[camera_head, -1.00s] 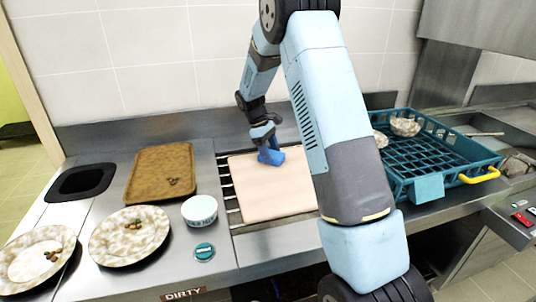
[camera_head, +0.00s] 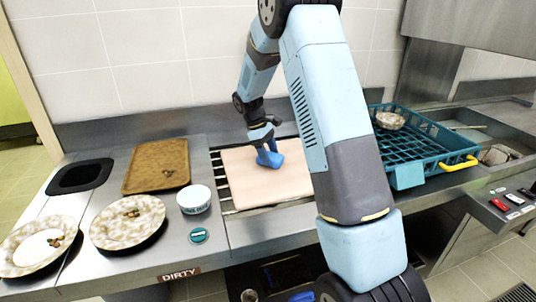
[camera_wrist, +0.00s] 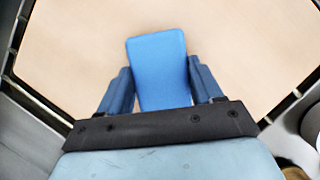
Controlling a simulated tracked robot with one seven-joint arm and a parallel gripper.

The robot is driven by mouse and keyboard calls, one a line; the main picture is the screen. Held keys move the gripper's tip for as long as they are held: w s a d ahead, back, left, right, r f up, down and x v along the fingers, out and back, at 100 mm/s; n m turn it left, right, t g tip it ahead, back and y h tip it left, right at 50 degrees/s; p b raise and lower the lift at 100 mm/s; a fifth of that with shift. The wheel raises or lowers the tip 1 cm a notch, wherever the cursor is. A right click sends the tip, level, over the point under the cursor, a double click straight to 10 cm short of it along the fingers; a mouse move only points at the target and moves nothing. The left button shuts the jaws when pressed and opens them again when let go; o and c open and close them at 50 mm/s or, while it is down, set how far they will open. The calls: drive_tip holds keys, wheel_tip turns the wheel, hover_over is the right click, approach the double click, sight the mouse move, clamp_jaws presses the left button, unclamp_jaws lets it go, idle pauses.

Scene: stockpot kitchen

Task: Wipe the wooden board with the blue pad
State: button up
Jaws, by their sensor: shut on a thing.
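The wooden board (camera_head: 262,188) is a pale, flat slab on a slatted rack in the counter. My gripper (camera_head: 264,146) is over the board's far part. It is shut on the blue pad (camera_head: 270,158), which is at the board's surface; I cannot tell whether it presses on it. In the wrist view, the blue pad (camera_wrist: 160,70) sits between the two fingers of my gripper (camera_wrist: 160,90), with the pale board (camera_wrist: 230,40) behind it. My arm hides the board's right edge in the head view.
A brown tray (camera_head: 135,180) with scraps, a white bowl (camera_head: 194,200), and two speckled plates (camera_head: 105,232) with scraps lie left of the board. A teal round disc (camera_head: 199,236) is in front of the bowl. A teal dish rack (camera_head: 437,165) holding a bowl (camera_head: 389,120) stands to the right.

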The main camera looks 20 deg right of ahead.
drive_tip(key=shift+w+d+r, duration=0.1)
drive_tip(key=shift+r, duration=3.65)
